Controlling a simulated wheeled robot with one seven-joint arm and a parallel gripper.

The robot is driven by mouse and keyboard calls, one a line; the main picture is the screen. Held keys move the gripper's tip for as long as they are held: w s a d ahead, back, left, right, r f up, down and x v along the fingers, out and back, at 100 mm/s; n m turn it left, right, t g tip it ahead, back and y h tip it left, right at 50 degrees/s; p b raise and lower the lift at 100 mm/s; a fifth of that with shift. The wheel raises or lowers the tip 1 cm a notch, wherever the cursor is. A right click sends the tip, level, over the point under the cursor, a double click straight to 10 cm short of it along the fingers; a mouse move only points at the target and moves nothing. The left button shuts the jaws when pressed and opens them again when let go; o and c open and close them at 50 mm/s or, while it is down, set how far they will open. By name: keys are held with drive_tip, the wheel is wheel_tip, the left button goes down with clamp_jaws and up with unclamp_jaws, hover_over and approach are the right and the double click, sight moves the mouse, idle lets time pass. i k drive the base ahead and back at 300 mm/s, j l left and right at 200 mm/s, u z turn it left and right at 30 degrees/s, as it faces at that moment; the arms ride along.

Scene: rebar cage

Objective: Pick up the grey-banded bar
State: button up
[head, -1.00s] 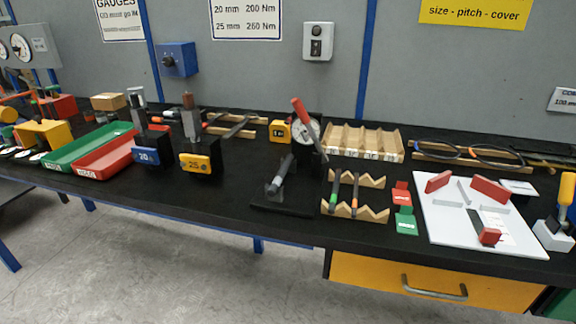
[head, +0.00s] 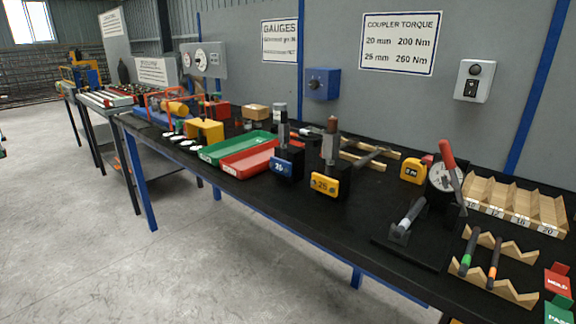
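I cannot pick out a grey-banded bar with certainty. Two short dark bars lie across notched wooden rests at the lower right, one with a green band (head: 467,259) and one with an orange band (head: 493,266). A bar-like piece with a light grey part (head: 407,218) sits tilted in a black stand in front of the round dial gauge. A dark bar (head: 370,157) lies across wooden rests farther back; no band on it is clear. My gripper is not in view.
The black bench (head: 350,226) carries a green tray (head: 238,147), a red tray (head: 247,160), two black blocks with upright tools, a yellow tape measure (head: 414,170) and a slotted wooden rack (head: 515,204). More benches stand at the far left. The concrete floor (head: 100,250) at left is clear.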

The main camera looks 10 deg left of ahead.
sight(398, 232)
drive_tip(key=i+j+z, duration=0.2)
drive_tip(key=j+z, duration=0.15)
drive_tip(key=j, duration=0.8)
drive_tip(key=j+z, duration=0.3)
drive_tip(key=j, duration=0.85)
